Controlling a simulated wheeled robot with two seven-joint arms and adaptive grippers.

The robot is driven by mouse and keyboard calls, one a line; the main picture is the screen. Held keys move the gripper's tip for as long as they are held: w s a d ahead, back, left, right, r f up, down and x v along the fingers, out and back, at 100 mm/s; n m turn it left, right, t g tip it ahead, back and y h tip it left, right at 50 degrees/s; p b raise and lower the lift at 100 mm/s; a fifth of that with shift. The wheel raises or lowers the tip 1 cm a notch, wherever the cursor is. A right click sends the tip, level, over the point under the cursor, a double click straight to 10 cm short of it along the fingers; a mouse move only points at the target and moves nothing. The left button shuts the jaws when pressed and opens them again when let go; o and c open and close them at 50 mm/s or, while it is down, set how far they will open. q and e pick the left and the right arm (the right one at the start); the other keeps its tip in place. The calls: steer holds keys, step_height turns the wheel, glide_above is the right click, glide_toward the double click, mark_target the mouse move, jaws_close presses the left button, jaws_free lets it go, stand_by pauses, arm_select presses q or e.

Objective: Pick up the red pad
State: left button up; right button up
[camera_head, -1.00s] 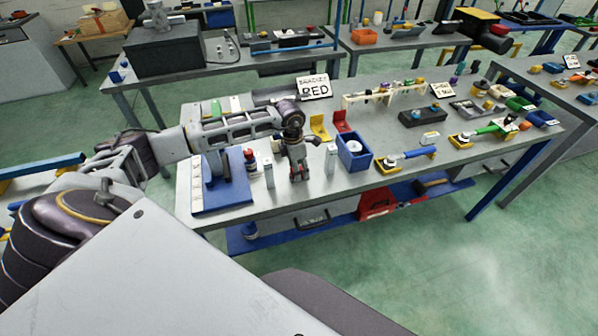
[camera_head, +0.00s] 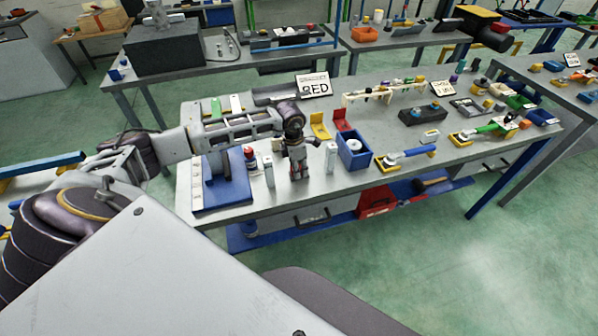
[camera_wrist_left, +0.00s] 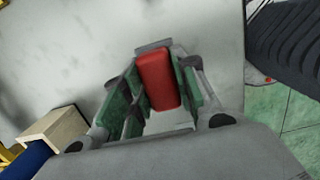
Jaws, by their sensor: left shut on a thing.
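The red pad (camera_wrist_left: 159,80) is a small red block with rounded edges. In the left wrist view it lies between the fingers of my left gripper (camera_wrist_left: 155,88), which is shut on it. In the head view my left gripper (camera_head: 298,174) points down at the front part of the bench, and the pad there is mostly hidden by the fingers. I cannot tell whether the pad still touches the bench top. My right gripper shows in neither view.
Pale upright blocks stand close on both sides of the gripper, one at the right (camera_head: 331,158) and one at the left (camera_head: 268,172). A blue bin (camera_head: 353,152) and a red bracket (camera_head: 342,121) are further right. A blue board (camera_head: 222,194) lies left. The bench's front edge is near.

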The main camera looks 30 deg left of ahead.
arm_select(q)
steer(key=shift+c, duration=0.6)
steer(key=shift+r, duration=0.85)
step_height(320, 180, up, 8)
steer(key=shift+f+b, duration=0.25)
steer(key=shift+b, duration=0.65)
steer(key=shift+r, duration=0.4)
